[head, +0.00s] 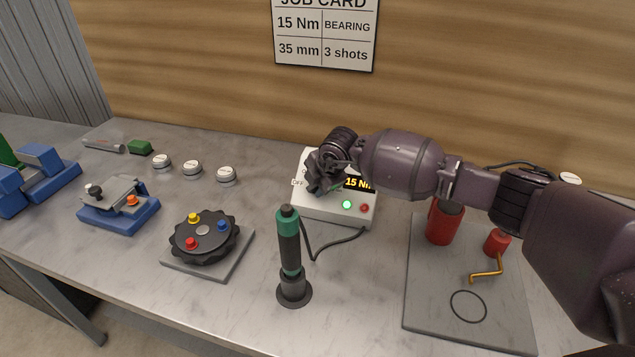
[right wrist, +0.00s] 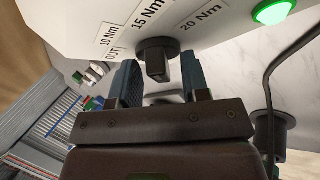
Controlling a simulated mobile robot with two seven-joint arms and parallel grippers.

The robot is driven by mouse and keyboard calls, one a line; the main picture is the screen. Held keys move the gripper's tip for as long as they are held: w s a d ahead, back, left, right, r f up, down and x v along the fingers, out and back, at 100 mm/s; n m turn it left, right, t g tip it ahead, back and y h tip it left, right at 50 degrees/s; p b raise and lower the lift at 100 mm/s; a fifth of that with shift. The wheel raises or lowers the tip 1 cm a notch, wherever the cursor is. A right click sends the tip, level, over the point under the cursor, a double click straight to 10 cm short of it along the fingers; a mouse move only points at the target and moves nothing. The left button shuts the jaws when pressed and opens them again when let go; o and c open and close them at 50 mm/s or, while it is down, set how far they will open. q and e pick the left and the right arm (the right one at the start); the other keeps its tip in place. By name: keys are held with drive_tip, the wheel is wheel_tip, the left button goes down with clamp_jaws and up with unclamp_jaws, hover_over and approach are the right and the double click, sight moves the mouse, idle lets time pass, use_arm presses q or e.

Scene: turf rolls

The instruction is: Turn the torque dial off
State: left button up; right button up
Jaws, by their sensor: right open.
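The white torque box (head: 325,208) stands at the back middle of the bench. Its display (head: 358,184) reads 15 Nm, its green light (head: 347,204) is lit, and an OFF label shows at its left. The black torque dial (right wrist: 158,58) shows in the right wrist view with labels 10 Nm, 15 Nm and 20 Nm around it. My right gripper (head: 325,174) is over the box and hides the dial in the head view. Its open fingers (right wrist: 160,72) lie on both sides of the dial's grip bar, with gaps in the picture. My left gripper is not in view.
A black-green screwdriver (head: 289,250) stands upright in front of the box, with a cable (head: 335,243) beside it. A round black fixture (head: 204,236) sits to the left. A grey mat (head: 440,290) with red tools lies right. Several small round tins stand behind.

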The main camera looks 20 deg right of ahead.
clamp_jaws()
